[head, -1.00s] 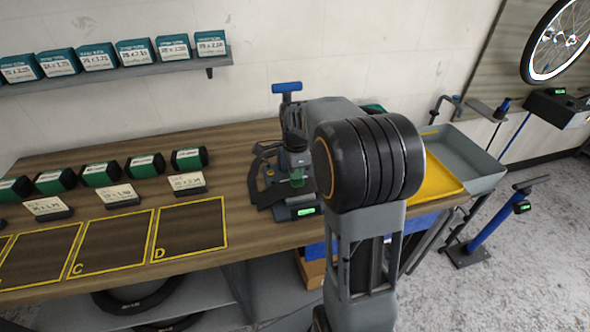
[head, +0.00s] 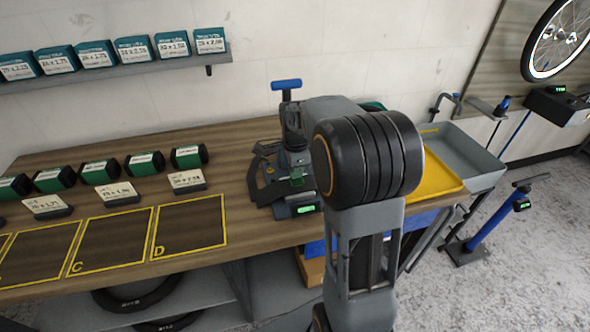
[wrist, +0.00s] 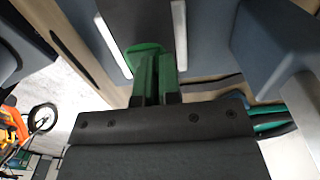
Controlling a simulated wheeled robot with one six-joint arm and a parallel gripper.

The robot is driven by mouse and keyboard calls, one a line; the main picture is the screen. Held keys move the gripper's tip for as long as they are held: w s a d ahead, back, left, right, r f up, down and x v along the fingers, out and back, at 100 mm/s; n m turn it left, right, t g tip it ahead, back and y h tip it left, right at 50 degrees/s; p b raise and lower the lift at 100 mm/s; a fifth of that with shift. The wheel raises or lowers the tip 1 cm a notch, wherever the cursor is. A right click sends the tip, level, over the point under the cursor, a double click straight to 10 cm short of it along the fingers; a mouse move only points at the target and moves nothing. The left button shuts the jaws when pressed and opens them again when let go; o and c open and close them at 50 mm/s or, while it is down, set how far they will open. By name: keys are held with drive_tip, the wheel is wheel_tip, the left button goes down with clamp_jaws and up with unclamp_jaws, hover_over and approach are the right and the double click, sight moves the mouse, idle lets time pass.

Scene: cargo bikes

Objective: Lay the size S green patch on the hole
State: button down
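A green rounded patch (wrist: 143,49) shows at the fingertips in the wrist view, over a dark surface with a pale strip on each side. Its size mark cannot be read. My gripper (wrist: 156,72) has its two narrow fingers close together and appears shut on the patch; they cover part of it. In the head view my gripper (head: 297,176) points down at the grey bench device with a blue handle (head: 287,85). Whether the patch touches the dark surface is not clear. No hole can be made out; the fingers and patch may cover it.
Several green-and-black boxes (head: 145,164) stand on the wooden bench (head: 235,165) behind label cards and yellow-outlined squares. A yellow tray (head: 440,172) and a grey bin (head: 466,147) are to the right. Teal boxes (head: 133,50) line the wall shelf.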

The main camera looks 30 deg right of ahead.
drive_tip(key=shift+f+b, duration=0.3)
drive_tip(key=shift+f, duration=0.4)
idle(1.9)
drive_tip(key=c, duration=1.2)
unclamp_jaws()
wheel_tip(320, 180, up, 14)
drive_tip(key=p, duration=0.1)
drive_tip(key=s+a+f+n+t, duration=0.1)
drive_tip(key=s+a+f+n, duration=0.1)
drive_tip(key=s+n, duration=0.3)
drive_tip(key=s+a+f+n+t+p, duration=0.1)
drive_tip(key=s+a+n, duration=0.3)
drive_tip(key=n, duration=0.4)
drive_tip(key=s+a+f+n+t, duration=0.1)
drive_tip(key=s+a+f+n, duration=0.2)
drive_tip(key=s+n, duration=0.4)
drive_tip(key=shift+s+a+f+t+p, duration=0.1)
drive_tip(key=shift+a+f+t+p, duration=0.2)
drive_tip(key=shift+a+p, duration=0.1)
